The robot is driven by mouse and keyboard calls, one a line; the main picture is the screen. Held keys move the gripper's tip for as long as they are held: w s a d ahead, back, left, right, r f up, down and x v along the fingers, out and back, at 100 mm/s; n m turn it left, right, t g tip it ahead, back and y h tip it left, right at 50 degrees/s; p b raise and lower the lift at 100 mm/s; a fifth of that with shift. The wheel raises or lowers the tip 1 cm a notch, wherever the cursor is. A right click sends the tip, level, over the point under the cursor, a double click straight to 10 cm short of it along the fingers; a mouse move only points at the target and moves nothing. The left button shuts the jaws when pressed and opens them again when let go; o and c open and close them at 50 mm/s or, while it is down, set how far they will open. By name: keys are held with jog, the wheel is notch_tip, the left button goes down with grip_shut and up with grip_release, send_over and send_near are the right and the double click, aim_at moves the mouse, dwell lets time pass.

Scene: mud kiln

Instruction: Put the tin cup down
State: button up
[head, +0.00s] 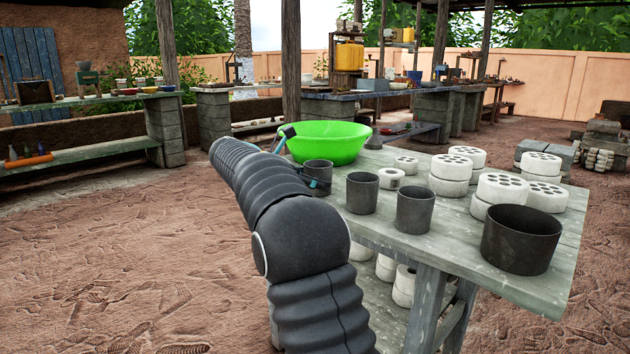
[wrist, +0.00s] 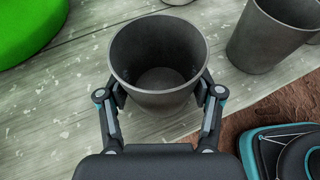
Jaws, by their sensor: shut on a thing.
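A dark grey tin cup (head: 318,173) is upright at the left edge of the grey wooden table (head: 480,272), just in front of the green basin. In the wrist view I look down into the empty tin cup (wrist: 160,50). My gripper (wrist: 159,94) is shut on it, with one finger on each side of its wall. The table's boards (wrist: 60,110) show beneath and around it. I cannot tell whether its base touches the tabletop. In the head view my arm hides most of my gripper.
Two similar cups (head: 362,193) (head: 415,209) stand to the right of the held one. A larger dark pot (head: 521,239) is at the near right. White perforated blocks (head: 450,172) stand behind. The green basin (head: 328,142) is close behind the held cup.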

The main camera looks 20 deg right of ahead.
jog(key=o, duration=1.2)
jog(key=shift+o, duration=0.2)
jog(key=shift+r, duration=0.1)
jog(key=shift+a+r, duration=0.2)
jog(key=shift+a, duration=0.1)
jog(key=p+v, duration=0.3)
jog(key=v, duration=0.8)
jog(key=shift+a, duration=0.2)
jog(key=shift+s, duration=0.15)
